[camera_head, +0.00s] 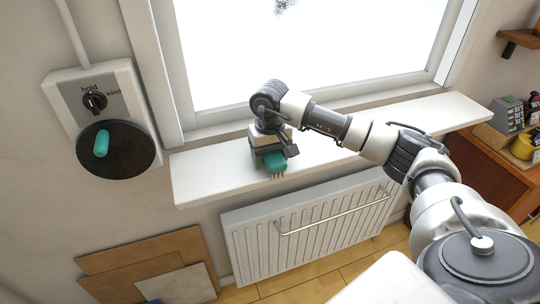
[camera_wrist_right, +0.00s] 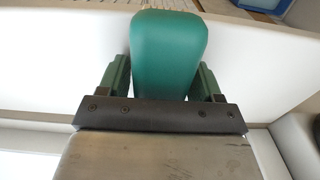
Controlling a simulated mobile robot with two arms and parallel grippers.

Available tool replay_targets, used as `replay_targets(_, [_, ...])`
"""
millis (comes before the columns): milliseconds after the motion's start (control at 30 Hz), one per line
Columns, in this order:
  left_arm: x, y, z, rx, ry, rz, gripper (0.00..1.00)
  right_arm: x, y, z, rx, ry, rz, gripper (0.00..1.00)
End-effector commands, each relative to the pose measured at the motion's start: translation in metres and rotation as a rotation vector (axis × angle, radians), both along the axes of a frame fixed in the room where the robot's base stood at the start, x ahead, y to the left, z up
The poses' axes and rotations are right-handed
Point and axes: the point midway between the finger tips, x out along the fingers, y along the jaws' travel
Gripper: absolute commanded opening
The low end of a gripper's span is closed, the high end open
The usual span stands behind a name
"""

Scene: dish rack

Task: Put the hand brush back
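The hand brush (camera_head: 275,161) has a teal body and pale bristles, and it is at the front edge of the white windowsill. My right gripper (camera_head: 268,152) is over it, pointing down. In the right wrist view the teal brush (camera_wrist_right: 168,55) fills the space between the green fingers of my right gripper (camera_wrist_right: 162,80), which appear to press on both its sides. Its bristles show at the top of that view. Whether the brush touches the sill is hidden. My left gripper is not in view.
A wall box (camera_head: 68,88) at the left carries a knob and a black disc (camera_head: 128,150) with a teal handle (camera_head: 101,145). Below the windowsill (camera_head: 205,178) is a white radiator (camera_head: 300,235). Boards (camera_head: 150,252) lean at lower left. A wooden cabinet (camera_head: 490,165) stands at right.

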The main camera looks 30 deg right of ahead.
Motion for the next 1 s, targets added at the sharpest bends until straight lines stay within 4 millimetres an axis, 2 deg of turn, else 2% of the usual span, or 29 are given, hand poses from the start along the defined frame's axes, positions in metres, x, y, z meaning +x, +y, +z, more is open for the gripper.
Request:
replay_targets(100, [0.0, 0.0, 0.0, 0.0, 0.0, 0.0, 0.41, 0.0, 0.0, 0.0, 0.0, 0.0, 0.0, 0.78])
replay_targets(333, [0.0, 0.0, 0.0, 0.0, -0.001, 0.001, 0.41, 0.0, 0.0, 0.0, -0.001, 0.0, 0.0, 0.78])
replay_targets(467, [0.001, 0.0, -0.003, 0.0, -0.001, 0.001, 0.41, 0.001, 0.0, 0.009, 0.0, -0.003, 0.0, 0.78])
replay_targets(800, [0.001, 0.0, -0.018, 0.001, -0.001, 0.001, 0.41, 0.001, 0.0, 0.074, 0.0, -0.005, 0.0, 0.78])
replay_targets(1000, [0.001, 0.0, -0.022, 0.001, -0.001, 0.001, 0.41, 0.0, 0.0, 0.101, 0.0, -0.002, 0.0, 0.78])
